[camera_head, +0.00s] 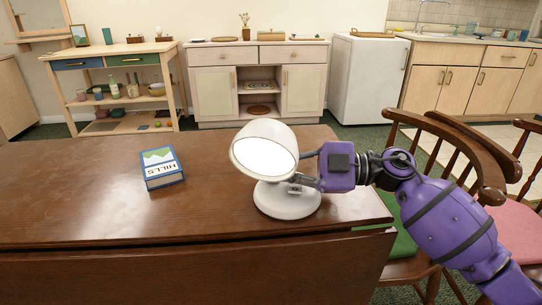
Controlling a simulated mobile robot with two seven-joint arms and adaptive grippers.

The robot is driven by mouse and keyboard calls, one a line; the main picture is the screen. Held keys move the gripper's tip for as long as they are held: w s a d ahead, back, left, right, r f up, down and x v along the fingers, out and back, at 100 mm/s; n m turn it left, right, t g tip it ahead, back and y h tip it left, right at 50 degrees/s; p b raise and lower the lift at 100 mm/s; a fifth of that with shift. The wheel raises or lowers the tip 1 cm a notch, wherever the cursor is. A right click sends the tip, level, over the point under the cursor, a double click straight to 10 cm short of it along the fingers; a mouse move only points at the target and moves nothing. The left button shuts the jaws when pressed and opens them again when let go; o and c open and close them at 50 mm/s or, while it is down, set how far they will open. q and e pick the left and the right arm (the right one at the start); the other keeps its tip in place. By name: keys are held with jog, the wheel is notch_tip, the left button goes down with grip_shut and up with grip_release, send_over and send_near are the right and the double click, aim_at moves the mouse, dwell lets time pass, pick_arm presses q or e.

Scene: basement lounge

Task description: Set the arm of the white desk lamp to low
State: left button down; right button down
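The white desk lamp (287,203) stands upright on the brown wooden table (90,205), near its right end. Its round base rests flat on the top. The lamp's arm is mostly hidden behind the head and my gripper. My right gripper (298,183) reaches in from the right, just above the base and at the lower right edge of the head. Its fingers are too small to show whether they hold anything. My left gripper is out of view.
A blue, white and green book (161,168) lies on the table left of the lamp. Wooden chairs (440,165) stand at the table's right end, beneath and beside my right arm. The table's left and middle are otherwise clear.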

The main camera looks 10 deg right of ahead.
jog(key=c, duration=1.8)
grip_release()
jog(key=shift+d, duration=0.1)
jog(key=d, duration=0.3)
jog(key=s+d, duration=0.1)
jog(key=d, duration=0.3)
jog(key=s+d, duration=0.1)
jog(key=d, duration=0.3)
jog(key=shift+s+d+r, duration=0.1)
jog(key=shift+d+r, duration=0.05)
jog(key=shift+d, duration=0.15)
jog(key=shift+c, duration=0.6)
